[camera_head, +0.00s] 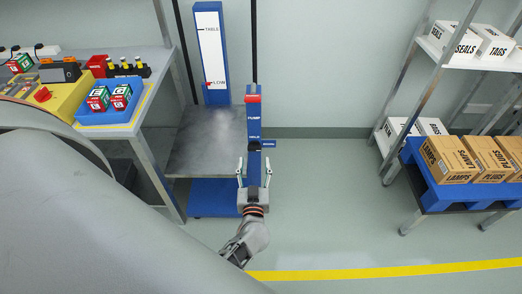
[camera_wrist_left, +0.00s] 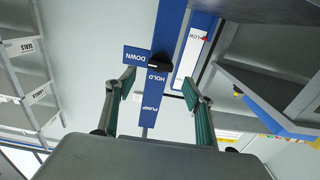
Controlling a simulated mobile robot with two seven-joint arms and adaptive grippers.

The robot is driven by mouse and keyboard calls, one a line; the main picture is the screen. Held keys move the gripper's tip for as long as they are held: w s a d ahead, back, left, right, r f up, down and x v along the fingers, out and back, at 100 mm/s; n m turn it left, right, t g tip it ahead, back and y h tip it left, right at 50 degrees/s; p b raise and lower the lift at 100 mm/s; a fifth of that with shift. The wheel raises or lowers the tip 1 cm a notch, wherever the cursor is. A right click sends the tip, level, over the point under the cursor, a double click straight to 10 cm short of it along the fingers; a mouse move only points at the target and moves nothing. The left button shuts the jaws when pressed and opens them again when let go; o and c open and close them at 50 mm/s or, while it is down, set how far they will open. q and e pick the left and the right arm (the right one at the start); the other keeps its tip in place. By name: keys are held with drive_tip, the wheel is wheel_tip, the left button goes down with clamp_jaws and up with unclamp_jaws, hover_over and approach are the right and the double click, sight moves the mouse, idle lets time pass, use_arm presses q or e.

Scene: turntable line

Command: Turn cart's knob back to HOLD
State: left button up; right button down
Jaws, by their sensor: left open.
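The cart (camera_head: 210,140) has a grey platform on a blue base and a blue post labelled PUMP, HOLD and DOWN. Its black knob (camera_wrist_left: 162,62) sits on the post between the HOLD and DOWN labels in the left wrist view. A small white mark on the knob seems to face the DOWN plate (camera_wrist_left: 136,54). The knob is too small in the head view to read. My left gripper (camera_head: 254,170) is open, with its fingers (camera_wrist_left: 158,88) on either side of the post, short of the knob. My right gripper is not in view.
A workbench (camera_head: 148,95) with a blue tray (camera_head: 133,113) of cubes stands left of the cart. A white gauge board (camera_head: 209,45) with a red pointer stands behind the platform. Shelves and a blue pallet (camera_head: 432,186) with cartons stand right. The floor between is clear.

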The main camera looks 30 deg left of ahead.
sight(254, 150)
use_arm(q)
drive_tip(key=x, duration=0.7)
drive_tip(key=shift+b, duration=0.3)
drive_tip(key=c, duration=1.1)
